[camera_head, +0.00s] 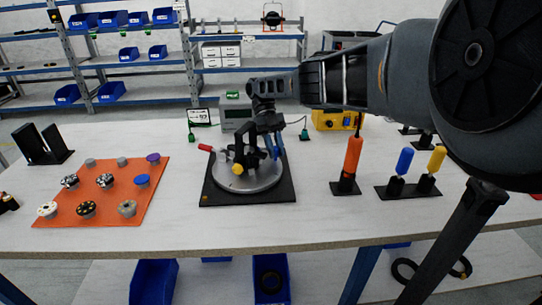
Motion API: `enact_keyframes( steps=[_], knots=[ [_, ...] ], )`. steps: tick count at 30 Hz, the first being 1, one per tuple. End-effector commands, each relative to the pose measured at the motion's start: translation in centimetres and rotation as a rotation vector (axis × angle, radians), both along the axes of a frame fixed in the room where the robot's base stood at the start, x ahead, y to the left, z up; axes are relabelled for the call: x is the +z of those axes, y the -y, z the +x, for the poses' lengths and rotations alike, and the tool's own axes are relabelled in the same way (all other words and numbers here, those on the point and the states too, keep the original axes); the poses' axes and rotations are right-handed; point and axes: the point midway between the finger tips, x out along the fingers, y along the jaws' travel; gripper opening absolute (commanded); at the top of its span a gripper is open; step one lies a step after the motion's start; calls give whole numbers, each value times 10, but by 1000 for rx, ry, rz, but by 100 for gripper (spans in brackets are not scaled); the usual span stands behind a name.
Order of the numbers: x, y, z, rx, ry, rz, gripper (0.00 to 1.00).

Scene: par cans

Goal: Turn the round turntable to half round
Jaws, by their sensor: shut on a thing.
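The round turntable (219,184) is a grey disc on a square black base (216,198) at the middle of the table. On the disc stands a black fixture (240,152) with a yellow knob (238,169) facing the front. A red-handled lever (206,148) sticks out to the left. My arm reaches in from the right. My gripper (274,150) is low over the right back part of the disc, shut on a part of the turntable. The exact part held is hidden behind the fingers.
An orange mat (75,205) with several small round pieces lies to the left. An orange cylinder on a stand (352,158) and blue and yellow ones (404,161) stand to the right. A grey instrument (234,115) sits behind. The table front is clear.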

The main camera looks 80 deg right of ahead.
Motion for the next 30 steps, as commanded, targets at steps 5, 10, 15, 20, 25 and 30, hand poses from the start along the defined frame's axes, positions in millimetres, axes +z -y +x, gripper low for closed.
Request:
enact_keyframes(
  steps=[5, 10, 15, 20, 25, 30],
  knots=[
    [-6, 5, -3, 71, -3, -4, 0],
    [-5, 8, -2, 127, -3, -4, 0],
    [-4, 9, -1, 170, -2, -4, 0],
    [-3, 10, 0, 193, -2, -3, 0],
    [-2, 10, 1, 204, -2, -2, 0],
    [-1, 10, 1, 206, -1, -2, 0]
  ],
)
